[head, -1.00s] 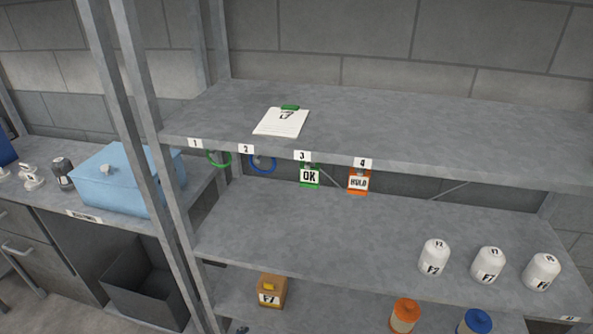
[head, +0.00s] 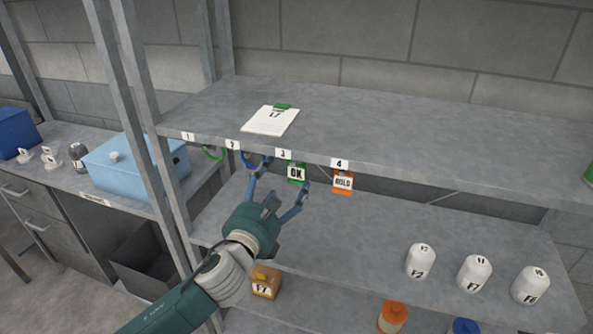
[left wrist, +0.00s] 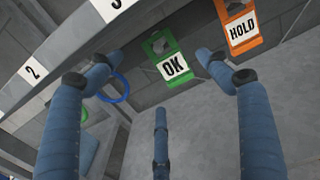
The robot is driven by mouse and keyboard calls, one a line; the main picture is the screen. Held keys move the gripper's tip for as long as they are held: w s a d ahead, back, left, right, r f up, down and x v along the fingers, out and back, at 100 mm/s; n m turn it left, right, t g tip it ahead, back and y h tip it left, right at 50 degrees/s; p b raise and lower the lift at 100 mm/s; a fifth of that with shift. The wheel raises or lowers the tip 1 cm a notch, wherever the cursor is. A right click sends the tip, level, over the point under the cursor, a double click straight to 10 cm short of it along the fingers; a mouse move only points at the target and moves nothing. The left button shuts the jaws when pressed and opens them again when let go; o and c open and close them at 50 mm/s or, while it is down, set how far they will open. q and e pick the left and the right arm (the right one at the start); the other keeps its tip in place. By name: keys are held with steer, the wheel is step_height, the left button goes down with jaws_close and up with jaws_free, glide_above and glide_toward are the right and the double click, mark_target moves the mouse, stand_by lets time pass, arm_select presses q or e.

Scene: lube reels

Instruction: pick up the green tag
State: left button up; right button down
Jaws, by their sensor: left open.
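The green tag (head: 296,173), marked OK, hangs under the front edge of the top shelf below label 3. It also shows in the left wrist view (left wrist: 166,58), upper middle. My left gripper (head: 279,176) is open and empty just in front of and below it. In the left wrist view, its blue fingers (left wrist: 150,75) stand apart on both sides of the tag, with a third finger below it. No contact with the tag shows. My right gripper is not in view.
An orange HOLD tag (head: 343,182) hangs close on the right; a blue ring (left wrist: 115,88) and a green ring (head: 213,153) hang on the left. A clipboard (head: 270,121) lies on the top shelf (head: 400,135). White canisters (head: 474,273) stand lower right.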

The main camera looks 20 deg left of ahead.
mark_target(296, 169)
arm_select(q)
steer(key=w, duration=0.2)
steer(key=w+p, duration=0.1)
steer(key=w, duration=0.1)
steer(key=w+p, duration=0.1)
steer(key=w, duration=0.1)
steer(key=shift+d+f, duration=0.1)
steer(key=shift+d, duration=0.15)
steer(key=shift+s, duration=0.15)
steer(key=shift+c, duration=0.3)
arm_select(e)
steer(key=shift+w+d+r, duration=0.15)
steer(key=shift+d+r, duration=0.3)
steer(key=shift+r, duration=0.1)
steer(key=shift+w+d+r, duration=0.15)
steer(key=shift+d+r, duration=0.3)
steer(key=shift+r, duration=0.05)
arm_select(q)
steer(key=shift+a, duration=0.1)
steer(key=c, duration=0.8)
steer(key=shift+c, duration=0.7)
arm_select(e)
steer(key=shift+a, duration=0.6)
